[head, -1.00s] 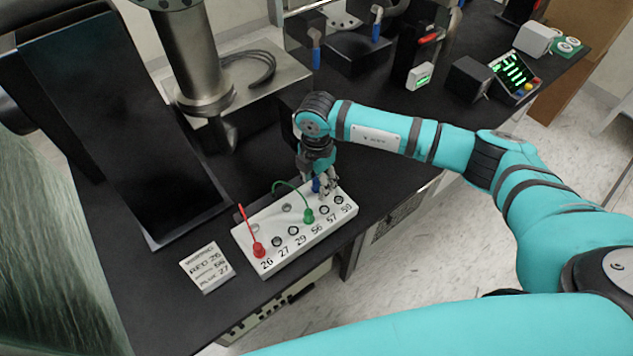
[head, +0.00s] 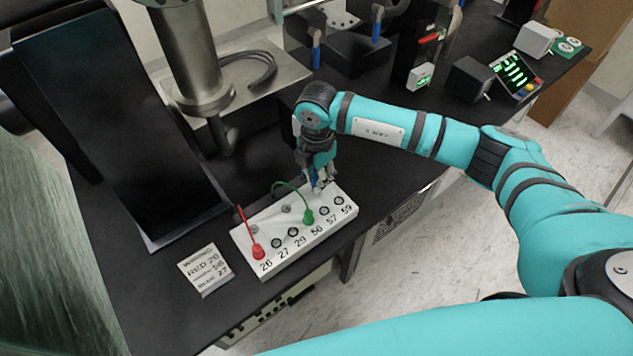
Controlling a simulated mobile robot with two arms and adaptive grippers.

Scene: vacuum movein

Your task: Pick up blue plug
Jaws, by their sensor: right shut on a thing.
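The white plug board (head: 284,252) lies on the black bench, with numbered sockets along its front edge. My right gripper (head: 322,184) points down at the back right part of the board and is shut on the blue plug (head: 314,177). The fingers hide most of the plug, and I cannot tell how far its tip is clear of the board. A red plug (head: 257,250) stands in socket 26. A green plug (head: 307,216) stands in socket 56, with a green wire looping back to the board. My left gripper is out of view.
A wiring card (head: 205,269) lies left of the board. A dark slanted panel (head: 125,120) stands at the left, beside a metal column (head: 188,60). A black box (head: 468,78) and a green-lit display (head: 513,72) sit at the back right. Bench between is mostly clear.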

